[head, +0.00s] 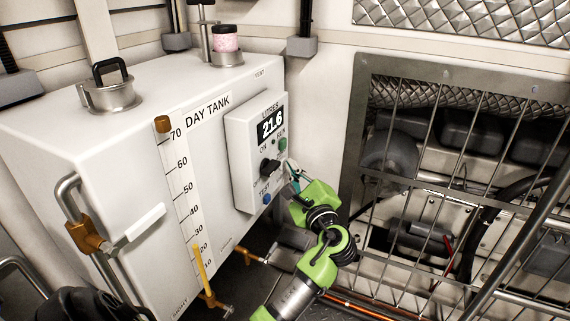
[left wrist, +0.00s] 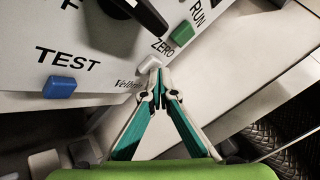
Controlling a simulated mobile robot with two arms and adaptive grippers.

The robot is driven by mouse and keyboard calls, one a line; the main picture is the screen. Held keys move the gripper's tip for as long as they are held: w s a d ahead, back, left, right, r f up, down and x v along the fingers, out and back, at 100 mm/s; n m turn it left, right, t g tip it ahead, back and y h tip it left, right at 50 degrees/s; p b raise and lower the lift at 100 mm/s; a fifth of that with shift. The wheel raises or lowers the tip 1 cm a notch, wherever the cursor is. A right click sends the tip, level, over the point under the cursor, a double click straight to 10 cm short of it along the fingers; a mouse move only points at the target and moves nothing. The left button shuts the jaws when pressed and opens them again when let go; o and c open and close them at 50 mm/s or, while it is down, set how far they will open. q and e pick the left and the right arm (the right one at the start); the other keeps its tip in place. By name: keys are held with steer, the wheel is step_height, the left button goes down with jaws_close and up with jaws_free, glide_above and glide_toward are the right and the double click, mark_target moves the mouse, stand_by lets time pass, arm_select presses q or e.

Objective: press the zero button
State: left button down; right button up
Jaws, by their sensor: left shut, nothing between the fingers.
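The zero button (left wrist: 148,65) is a small white button beside the ZERO label in the left wrist view. It sits on the lower edge of the white control box (head: 240,135), whose display (head: 270,123) reads 21.6. My left gripper (left wrist: 156,73) is shut and empty, its tips at the button and overlapping its lower edge. I cannot tell whether they touch it. In the head view the left gripper (head: 290,170) is at the right side of the box, and the zero button is hidden there. My right gripper is not in view.
A green button (left wrist: 182,33) by RUN and a blue TEST button (left wrist: 59,87) flank the zero button. A black knob (head: 269,167) stands out from the box. The box is on the white day tank (head: 120,190). A metal grille (head: 440,190) stands at the right.

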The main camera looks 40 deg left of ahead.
arm_select(q)
steer(key=shift+a, duration=0.1)
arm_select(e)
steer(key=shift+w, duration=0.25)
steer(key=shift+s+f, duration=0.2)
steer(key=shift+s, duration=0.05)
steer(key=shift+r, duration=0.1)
arm_select(q)
steer(key=shift+w+d, duration=0.2)
steer(key=shift+d, duration=0.6)
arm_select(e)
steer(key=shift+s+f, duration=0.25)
